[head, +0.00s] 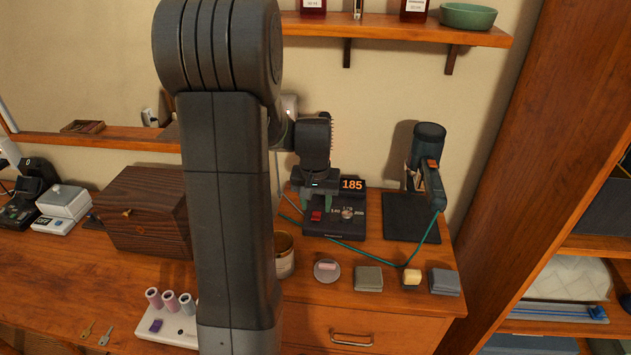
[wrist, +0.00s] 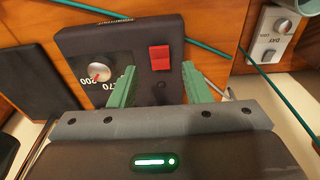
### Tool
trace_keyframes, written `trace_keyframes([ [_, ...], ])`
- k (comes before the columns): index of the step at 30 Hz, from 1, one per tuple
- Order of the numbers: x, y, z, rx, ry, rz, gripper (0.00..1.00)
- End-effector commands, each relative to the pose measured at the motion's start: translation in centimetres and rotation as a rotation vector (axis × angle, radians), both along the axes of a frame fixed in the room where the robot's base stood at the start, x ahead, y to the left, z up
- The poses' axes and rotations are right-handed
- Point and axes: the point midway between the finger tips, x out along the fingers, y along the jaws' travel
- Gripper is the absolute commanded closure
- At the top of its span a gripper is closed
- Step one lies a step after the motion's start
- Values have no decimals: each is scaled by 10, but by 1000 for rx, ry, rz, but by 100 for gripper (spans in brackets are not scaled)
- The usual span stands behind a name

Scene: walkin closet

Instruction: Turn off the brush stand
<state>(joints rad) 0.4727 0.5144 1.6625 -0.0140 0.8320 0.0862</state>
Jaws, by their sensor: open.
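The brush stand's black control unit (head: 348,230) sits on the wooden counter, with an orange display (head: 352,184) lit at 185. Its red rocker switch (head: 316,215) and round dial (head: 347,214) are on its face. In the wrist view, the red switch (wrist: 160,57) lies between and just beyond my green fingertips, and the dial (wrist: 99,72) is to their left. My gripper (head: 319,196) is open and empty above the unit; it also shows in the wrist view (wrist: 159,75). I cannot tell whether a fingertip touches the unit.
A dark tool on a stand (head: 428,160) stands right of the unit, with a teal cable (head: 420,245) across the counter. A shelf (head: 400,30) hangs above.

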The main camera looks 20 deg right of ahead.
Motion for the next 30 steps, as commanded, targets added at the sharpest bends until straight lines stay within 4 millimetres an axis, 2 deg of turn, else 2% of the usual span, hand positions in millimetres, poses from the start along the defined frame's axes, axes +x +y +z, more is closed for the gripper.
trace_keyframes([
  [9,-8,5,73,-2,-6,0,56],
  [15,-11,7,102,-1,-2,0,56],
  [21,-13,8,112,0,0,0,56],
  [30,-13,8,112,1,1,0,56],
])
